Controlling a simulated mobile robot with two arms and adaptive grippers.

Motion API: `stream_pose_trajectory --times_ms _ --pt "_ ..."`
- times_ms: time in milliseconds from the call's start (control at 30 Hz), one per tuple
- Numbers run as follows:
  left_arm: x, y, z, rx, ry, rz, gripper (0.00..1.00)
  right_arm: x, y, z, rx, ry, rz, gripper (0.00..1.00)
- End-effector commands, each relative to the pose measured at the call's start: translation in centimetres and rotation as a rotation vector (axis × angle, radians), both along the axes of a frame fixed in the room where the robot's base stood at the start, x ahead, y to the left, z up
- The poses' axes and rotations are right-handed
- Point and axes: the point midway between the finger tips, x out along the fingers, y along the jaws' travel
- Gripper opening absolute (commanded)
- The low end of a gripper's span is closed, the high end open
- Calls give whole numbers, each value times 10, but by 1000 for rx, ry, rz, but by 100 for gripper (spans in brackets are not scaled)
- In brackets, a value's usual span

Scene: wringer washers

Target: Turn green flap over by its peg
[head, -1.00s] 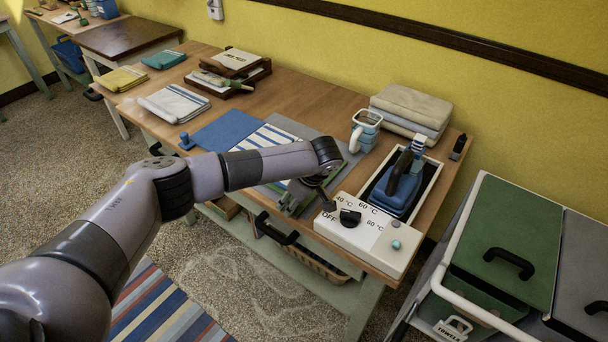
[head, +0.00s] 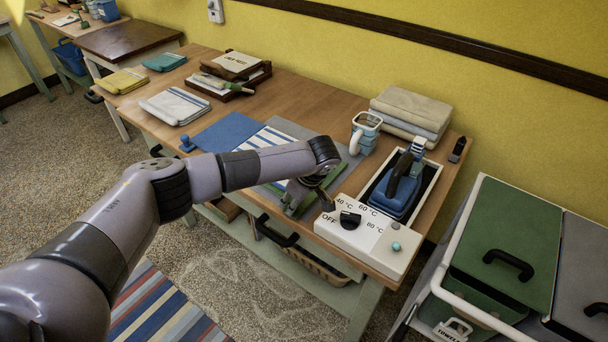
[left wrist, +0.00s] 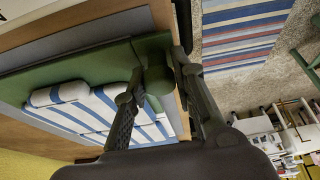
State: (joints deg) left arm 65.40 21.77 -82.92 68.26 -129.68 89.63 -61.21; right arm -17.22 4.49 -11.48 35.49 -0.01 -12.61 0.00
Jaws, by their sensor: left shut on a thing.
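My left gripper (head: 300,202) is at the front edge of the folding board, and its fingers (left wrist: 160,90) are shut on the green peg (left wrist: 157,77) in the left wrist view. The green flap (left wrist: 92,58) extends from the peg there, beside the blue-and-white striped towel (left wrist: 120,108). In the head view my forearm hides much of the green flap, and a green strip (head: 335,174) shows right of my wrist. The striped towel (head: 265,138) lies on the board next to the blue flap (head: 227,131), which has a blue peg (head: 186,142). My right gripper is out of view.
A white control box (head: 368,240) with a black dial stands close to the right of my gripper. Behind it are a blue iron (head: 398,190) in a tray, a cup (head: 364,133) and folded towels (head: 410,108). A cart (head: 515,235) stands at the right.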

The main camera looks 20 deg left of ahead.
Motion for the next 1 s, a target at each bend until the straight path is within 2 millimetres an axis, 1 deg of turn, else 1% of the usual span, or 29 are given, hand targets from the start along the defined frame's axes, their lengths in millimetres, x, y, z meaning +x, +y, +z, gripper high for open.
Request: stream_pose_trajectory --times_ms 33,233,700,833,1000 --pt "2 3 7 -14 3 3 10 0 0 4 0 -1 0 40" --pt "5 11 23 -84 26 5 11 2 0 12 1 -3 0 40" --pt "10 29 54 -244 89 7 11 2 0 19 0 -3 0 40" --pt "11 30 59 -274 99 4 11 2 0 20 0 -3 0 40" --pt "10 30 60 -283 103 1 10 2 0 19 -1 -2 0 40"
